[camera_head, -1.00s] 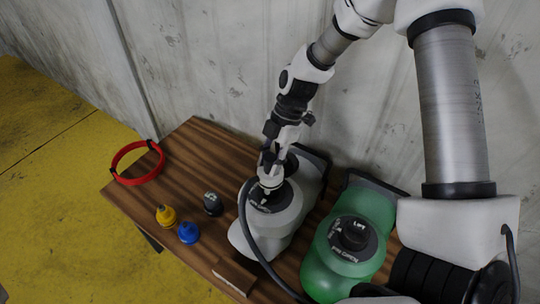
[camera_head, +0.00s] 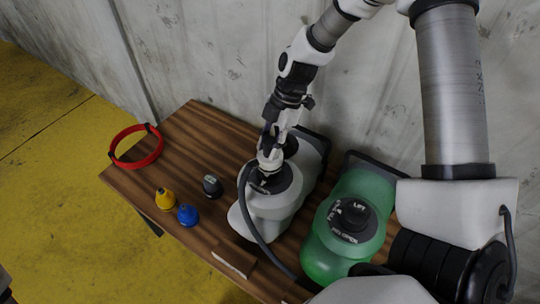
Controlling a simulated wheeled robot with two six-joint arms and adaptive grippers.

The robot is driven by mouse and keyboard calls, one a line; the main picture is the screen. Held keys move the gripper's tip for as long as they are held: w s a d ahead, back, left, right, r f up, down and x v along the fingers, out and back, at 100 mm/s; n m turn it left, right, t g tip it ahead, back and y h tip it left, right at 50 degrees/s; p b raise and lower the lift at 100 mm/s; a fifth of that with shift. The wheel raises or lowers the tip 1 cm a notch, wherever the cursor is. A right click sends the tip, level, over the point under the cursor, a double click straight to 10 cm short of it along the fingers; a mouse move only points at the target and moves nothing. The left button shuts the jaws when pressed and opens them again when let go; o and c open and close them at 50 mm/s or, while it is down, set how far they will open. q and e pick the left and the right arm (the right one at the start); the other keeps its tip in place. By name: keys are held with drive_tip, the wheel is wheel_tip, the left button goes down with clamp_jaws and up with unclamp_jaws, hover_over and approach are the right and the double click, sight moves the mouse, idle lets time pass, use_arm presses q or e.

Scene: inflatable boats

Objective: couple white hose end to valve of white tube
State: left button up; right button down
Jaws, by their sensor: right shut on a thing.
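The white tube (camera_head: 262,205), a grey-white inflatable boat tube, lies on the wooden table with a dark round valve patch (camera_head: 283,182) on top. My right gripper (camera_head: 268,160) points down over that valve, shut on the white hose end (camera_head: 269,166). A dark hose (camera_head: 246,215) curves from the hose end down the tube's left side. The hose end is at or just above the valve; whether it is seated I cannot tell. My left gripper is not in view.
A green tube (camera_head: 330,250) with a capped black valve (camera_head: 353,215) lies to the right. Yellow (camera_head: 165,198), blue (camera_head: 187,215) and dark (camera_head: 212,186) caps stand left on the table (camera_head: 190,140). A red ring (camera_head: 136,163) overhangs the table's left edge. A concrete wall stands behind.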

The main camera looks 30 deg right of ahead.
drive_tip(key=shift+w+f+b, duration=0.1)
drive_tip(key=shift+f+b, duration=1.05)
drive_tip(key=shift+f, duration=0.2)
drive_tip(key=shift+f+b, duration=0.4)
drive_tip(key=shift+b, duration=0.05)
drive_tip(key=shift+f+b, duration=0.8)
idle(0.3)
